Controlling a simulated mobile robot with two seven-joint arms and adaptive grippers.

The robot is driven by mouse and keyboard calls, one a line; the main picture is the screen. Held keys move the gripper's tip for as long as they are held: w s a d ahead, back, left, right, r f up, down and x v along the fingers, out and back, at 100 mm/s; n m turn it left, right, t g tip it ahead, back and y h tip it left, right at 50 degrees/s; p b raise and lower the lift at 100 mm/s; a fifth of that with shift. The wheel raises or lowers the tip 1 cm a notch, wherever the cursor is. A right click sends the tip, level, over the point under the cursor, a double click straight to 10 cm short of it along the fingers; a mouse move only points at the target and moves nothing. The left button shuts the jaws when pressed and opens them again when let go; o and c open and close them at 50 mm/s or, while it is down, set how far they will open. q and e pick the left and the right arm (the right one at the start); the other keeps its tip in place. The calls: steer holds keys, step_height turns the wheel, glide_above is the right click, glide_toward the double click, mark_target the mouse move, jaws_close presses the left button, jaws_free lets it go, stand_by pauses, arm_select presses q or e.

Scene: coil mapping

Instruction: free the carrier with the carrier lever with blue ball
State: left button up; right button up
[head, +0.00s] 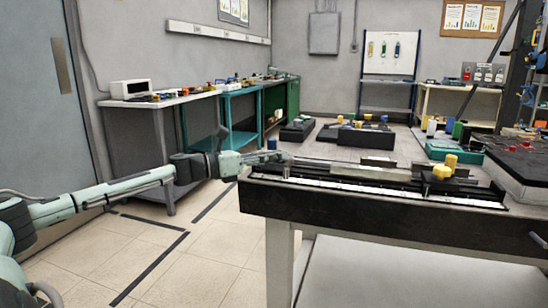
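A small blue knob (271,143) shows near the left end of the long black bench (350,213), just above my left gripper (284,157). I cannot tell if it is the lever's ball. My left arm reaches in from the left, and its gripper is at the bench's back left corner, close to the knob. The fingers are too small to tell open from shut, or whether they touch anything. A pale rail (375,189) runs along the bench top. A block with yellow knobs (443,170) sits on its right part. I cannot make out which part is the carrier. My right gripper is not in view.
Behind are workbenches (160,100) along the left wall, black blocks (355,134) with small coloured parts, and a blue-framed rack (390,58). Tiled floor (190,235) left of the bench is open.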

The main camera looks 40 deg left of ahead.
arm_select(q)
steer(key=shift+s, duration=0.1)
stand_by(0.3)
steer(key=shift+s+a+f, duration=0.2)
steer(key=shift+s+a, duration=0.25)
steer(key=shift+s, duration=0.25)
steer(key=shift+v, duration=5.1)
steer(key=shift+d+r, duration=0.1)
steer(key=shift+r, duration=0.1)
